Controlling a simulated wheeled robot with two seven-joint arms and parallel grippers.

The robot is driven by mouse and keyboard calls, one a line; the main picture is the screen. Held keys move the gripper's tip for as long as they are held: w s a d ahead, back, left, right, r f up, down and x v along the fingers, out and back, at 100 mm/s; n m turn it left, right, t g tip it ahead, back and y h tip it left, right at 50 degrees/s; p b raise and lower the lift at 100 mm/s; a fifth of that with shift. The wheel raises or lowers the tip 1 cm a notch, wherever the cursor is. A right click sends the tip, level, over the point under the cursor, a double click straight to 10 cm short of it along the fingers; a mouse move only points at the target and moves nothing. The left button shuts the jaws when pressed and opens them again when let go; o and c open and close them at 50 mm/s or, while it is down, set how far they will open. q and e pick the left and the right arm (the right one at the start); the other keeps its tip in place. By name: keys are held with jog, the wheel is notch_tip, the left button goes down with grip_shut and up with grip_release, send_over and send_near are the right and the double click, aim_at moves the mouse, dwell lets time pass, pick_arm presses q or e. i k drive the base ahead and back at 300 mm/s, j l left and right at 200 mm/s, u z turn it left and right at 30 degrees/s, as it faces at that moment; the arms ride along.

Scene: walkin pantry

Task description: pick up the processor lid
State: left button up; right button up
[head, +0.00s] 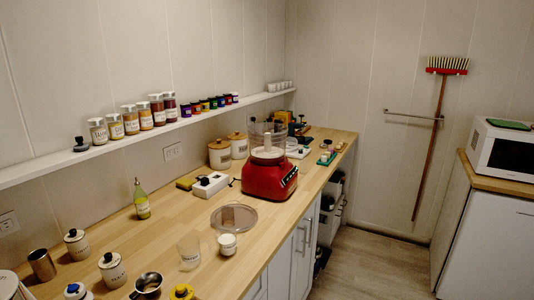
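The processor lid, a clear round disc with a dark rim (234,218), appears to lie flat on the wooden counter, in front of the food processor. The red food processor (268,181) stands upright on the counter with its clear bowl on top. A white container (227,244) stands close to the lid's near edge, and a clear cup with a label (189,252) is to its near left. Neither of my grippers shows in the head view.
The wooden counter (165,218) is bare left of the lid. A green bottle (142,200) and a white box (210,184) stand farther back. A narrow shelf with jars (146,117) runs above.

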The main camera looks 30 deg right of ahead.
aim_at(245, 216)
jog(key=i+l+u, duration=0.1)
jog(key=l+u, duration=0.4)
jog(key=i+l+u, duration=0.1)
jog(key=l+u, duration=0.2)
jog(key=u, duration=0.2)
